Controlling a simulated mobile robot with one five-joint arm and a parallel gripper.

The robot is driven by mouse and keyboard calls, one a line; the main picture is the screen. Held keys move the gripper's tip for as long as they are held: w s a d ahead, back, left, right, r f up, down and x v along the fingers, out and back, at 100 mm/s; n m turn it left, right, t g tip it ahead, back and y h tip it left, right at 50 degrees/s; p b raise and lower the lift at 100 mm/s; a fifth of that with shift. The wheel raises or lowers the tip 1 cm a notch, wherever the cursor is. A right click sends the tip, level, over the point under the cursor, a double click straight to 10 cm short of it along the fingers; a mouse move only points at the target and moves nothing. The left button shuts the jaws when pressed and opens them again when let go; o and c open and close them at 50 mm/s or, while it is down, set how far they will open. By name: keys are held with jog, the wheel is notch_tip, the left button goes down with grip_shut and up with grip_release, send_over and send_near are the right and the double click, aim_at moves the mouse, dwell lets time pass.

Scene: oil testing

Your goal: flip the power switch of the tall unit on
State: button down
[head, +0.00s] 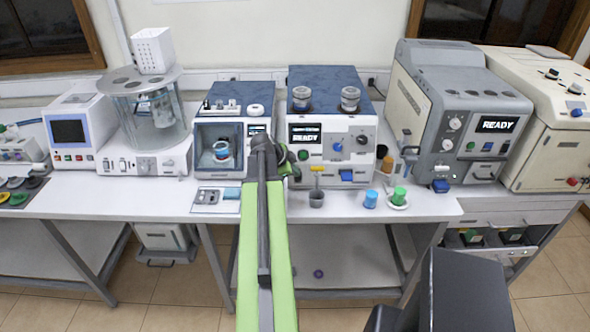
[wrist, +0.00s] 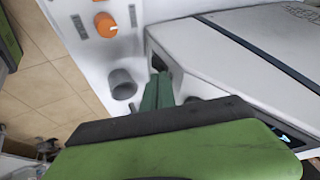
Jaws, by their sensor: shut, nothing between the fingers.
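Several units stand in a row on the bench. I cannot tell for sure which is the tall unit. The blue-topped unit (head: 333,77) in the middle has a lit display, a blue knob and small controls. The grey unit (head: 456,97) at the right reads READY and has knobs and buttons. No power switch can be made out clearly. My gripper (head: 288,170) is shut and empty. It is close to the lower left front of the blue-topped unit, and my arm hides part of that front. In the wrist view, green finger parts (wrist: 157,92) show beside a pale casing (wrist: 235,70).
A smaller unit with a window (head: 220,143) stands left of my gripper. A grey cup (head: 316,199), a blue-capped bottle (head: 370,198) and a green-capped one (head: 398,196) stand near the bench's front edge. A glass cylinder unit (head: 146,105) is farther left.

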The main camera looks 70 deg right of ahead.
jog(key=s+a+p+v, duration=0.1)
jog(key=p+v, duration=0.8)
jog(key=v, duration=0.3)
jog(key=shift+f, duration=0.2)
jog(key=shift+s, duration=0.1)
